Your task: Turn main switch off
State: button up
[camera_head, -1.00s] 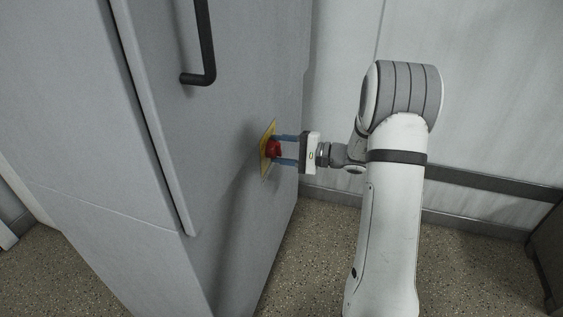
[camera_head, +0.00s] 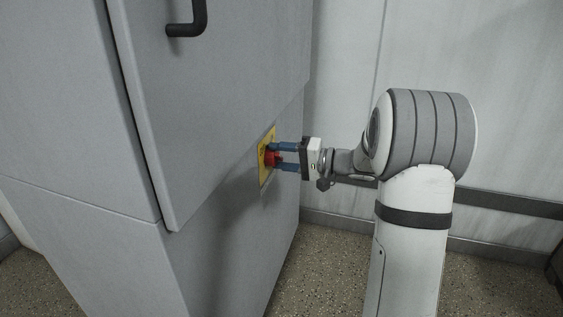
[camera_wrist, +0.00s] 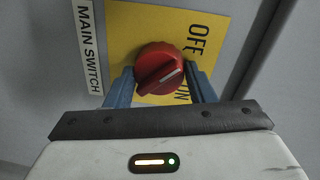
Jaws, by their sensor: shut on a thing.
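The main switch is a red rotary knob (camera_head: 271,158) on a yellow plate (camera_head: 264,179) on the grey cabinet's side. In the wrist view the red knob (camera_wrist: 158,66) sits between my two blue fingers, and its white mark points to the right and slightly up. My gripper (camera_head: 284,158) is shut on the knob, one finger on each side. The fingertips are partly hidden behind the knob.
The grey cabinet (camera_head: 215,200) fills the left side, with a black door handle (camera_head: 188,27) above the switch. A pale wall (camera_head: 345,80) with a dark rail (camera_head: 500,201) stands behind my arm. Speckled floor (camera_head: 330,260) is free below.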

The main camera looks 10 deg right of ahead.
dwell(0.3)
jog(key=o, duration=1)
jog(key=p+v, duration=0.2)
jog(key=v, duration=0.5)
jog(key=shift+s+d, duration=0.2)
jog(key=shift+d, duration=0.15)
jog(key=shift+p, duration=0.3)
